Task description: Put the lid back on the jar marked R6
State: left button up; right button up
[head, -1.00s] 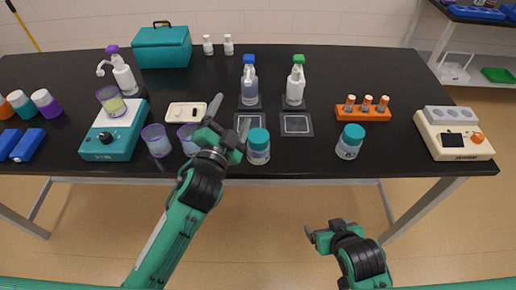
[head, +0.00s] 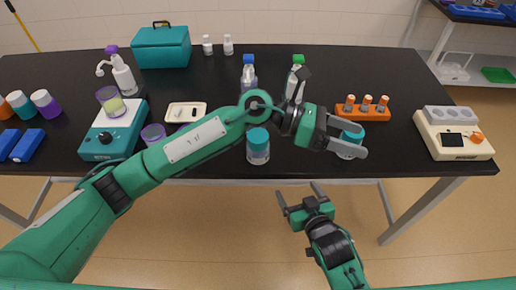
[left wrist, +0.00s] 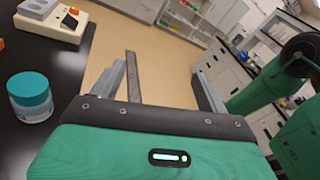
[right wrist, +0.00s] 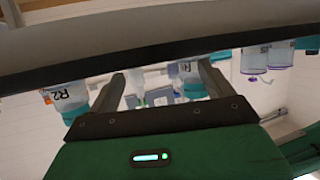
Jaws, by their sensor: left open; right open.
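Two jars with teal lids stand near the front table edge in the head view: a left jar (head: 258,150) and a right jar (head: 347,152). Both lids appear seated. The right wrist view shows a jar marked R2 (right wrist: 66,92) and another jar (right wrist: 190,82) whose label is not clear; I cannot make out R6. My left gripper (head: 361,139) is open and overlaps the right jar in the head view. In the left wrist view a teal-lidded jar (left wrist: 31,100) is left of its empty fingers. My right gripper (head: 298,190) is open and empty, in front of the table edge.
Blue-capped (head: 249,75) and green-capped (head: 298,62) bottles stand behind my left arm. An orange rack (head: 362,113) and a cream instrument (head: 453,142) are at right. A teal device (head: 112,135) and purple-rimmed cup (head: 152,134) are at left. Bare table lies at back right.

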aim_at(257, 145)
pick_arm(q)
jog(key=w+a+f+m+t+y, duration=0.1)
jog(key=w+a+f+y, duration=0.1)
jog(key=w+a+y, duration=0.3)
jog(key=w+a+f+m+t+y, duration=0.2)
jog(key=w+a+y, duration=0.3)
jog(key=a, duration=0.2)
jog(key=w+a+f+m+t+y, duration=0.1)
jog(key=w+a+f+m+y, duration=0.1)
jog(key=w+a+y, duration=0.3)
jog(key=shift+a+f+t+y, duration=0.4)
jog(key=shift+a+f, duration=0.1)
jog(key=shift+f, duration=0.1)
jog(key=shift+s, duration=0.1)
pick_arm(e)
jog(key=w+a+r+n+t+y, duration=0.1)
jog(key=w+a+r+t+y, duration=0.1)
jog(key=a, duration=0.3)
jog(key=shift+a+r+n+t+y, duration=0.3)
jog(key=shift+a+r+t+y, duration=0.1)
jog(key=shift+r+y, duration=0.3)
jog(key=x, duration=1.3)
jog(key=shift+w+a, duration=0.15)
jog(key=shift+w, duration=0.25)
